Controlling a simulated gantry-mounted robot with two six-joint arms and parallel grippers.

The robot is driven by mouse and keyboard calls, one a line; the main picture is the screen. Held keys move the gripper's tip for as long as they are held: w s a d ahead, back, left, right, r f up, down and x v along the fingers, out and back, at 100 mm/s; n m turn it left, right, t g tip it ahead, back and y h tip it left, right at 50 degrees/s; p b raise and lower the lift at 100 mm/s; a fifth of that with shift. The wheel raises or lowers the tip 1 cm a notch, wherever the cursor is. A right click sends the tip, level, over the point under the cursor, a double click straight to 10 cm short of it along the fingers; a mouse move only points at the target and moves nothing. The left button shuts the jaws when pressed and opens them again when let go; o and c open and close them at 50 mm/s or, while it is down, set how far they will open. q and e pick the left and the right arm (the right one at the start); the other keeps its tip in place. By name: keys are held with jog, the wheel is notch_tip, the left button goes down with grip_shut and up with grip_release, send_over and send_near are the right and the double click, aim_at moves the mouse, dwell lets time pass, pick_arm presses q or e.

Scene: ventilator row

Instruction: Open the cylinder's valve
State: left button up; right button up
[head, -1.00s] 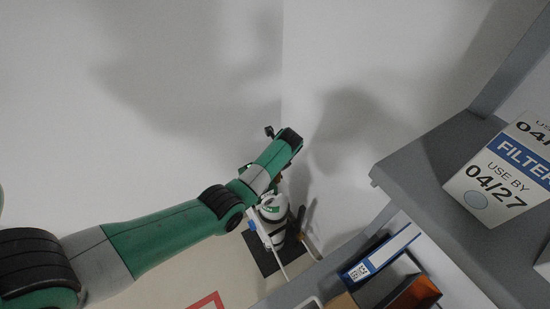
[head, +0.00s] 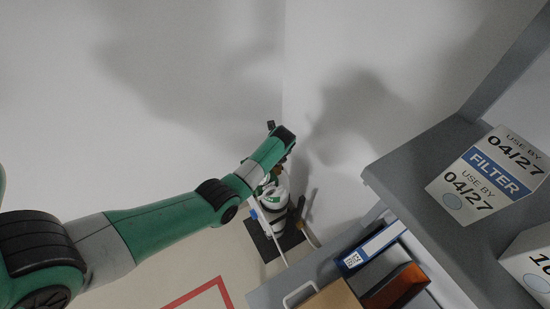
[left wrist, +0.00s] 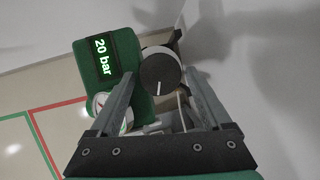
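The white cylinder (head: 273,207) with a green label stands in the corner by the wall. My left arm reaches over its top and hides its valve in the head view. In the left wrist view, a round black valve knob (left wrist: 160,74) with a white mark pointing down lies between the fingertips of my left gripper (left wrist: 161,73). The fingers are spread, with a small gap on each side of the knob; I cannot tell how deep they reach. A green gauge (left wrist: 97,66) reading "20 bar" is beside the knob. My right gripper is not in view.
A grey shelf (head: 415,170) at the right holds a filter box (head: 488,178) marked 04/27 and part of another box (head: 530,265). Below are a blue-and-white binder (head: 371,247) and an orange-and-black bin (head: 397,288). The cylinder stands on a dark base (head: 262,243). A red floor outline (head: 212,288) shows.

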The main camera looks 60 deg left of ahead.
pick_arm(q)
jog(key=shift+o, duration=0.8)
jog(key=p+v, duration=0.2)
jog(key=v, duration=0.9)
jog(key=shift+r, duration=0.25)
jog(key=shift+w+d, duration=0.1)
